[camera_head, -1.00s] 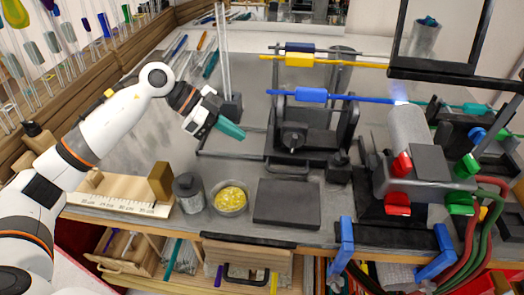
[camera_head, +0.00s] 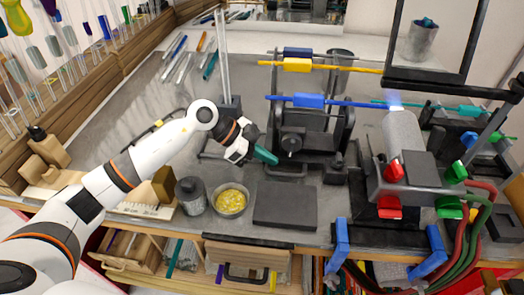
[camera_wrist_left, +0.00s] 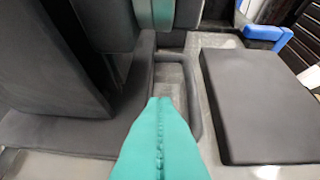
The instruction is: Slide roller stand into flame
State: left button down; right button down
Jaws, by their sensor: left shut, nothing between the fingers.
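The black roller stand (camera_head: 325,148) sits on the grey bench and carries a blue rod (camera_head: 350,102) and a yellow rod (camera_head: 345,68) with coloured grips. A pale blue flame (camera_head: 396,99) glows above the silver burner (camera_head: 402,132), to the stand's right. The blue rod's right end lies close to the flame. My left gripper (camera_head: 266,157), with teal fingertips, is shut and empty just left of the stand's front. In the left wrist view, the closed fingertips (camera_wrist_left: 157,108) point at a dark looped handle (camera_wrist_left: 192,95). Contact cannot be told. My right gripper is out of view.
A dark flat pad (camera_head: 286,204) lies in front of the stand. A bowl of yellow bits (camera_head: 231,199) and a dark jar (camera_head: 190,195) stand left of it. Upright glass rods (camera_head: 223,60) rise behind my left gripper. Open bench lies farther left.

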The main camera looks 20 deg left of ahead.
pick_arm(q)
jog(key=shift+a+p, duration=0.45)
jog(key=shift+p, duration=0.05)
jog(key=shift+s+a, duration=0.1)
jog(key=shift+a, duration=0.1)
jog(key=shift+s+f, duration=0.1)
jog(key=shift+f, duration=0.1)
jog(key=shift+a, duration=0.15)
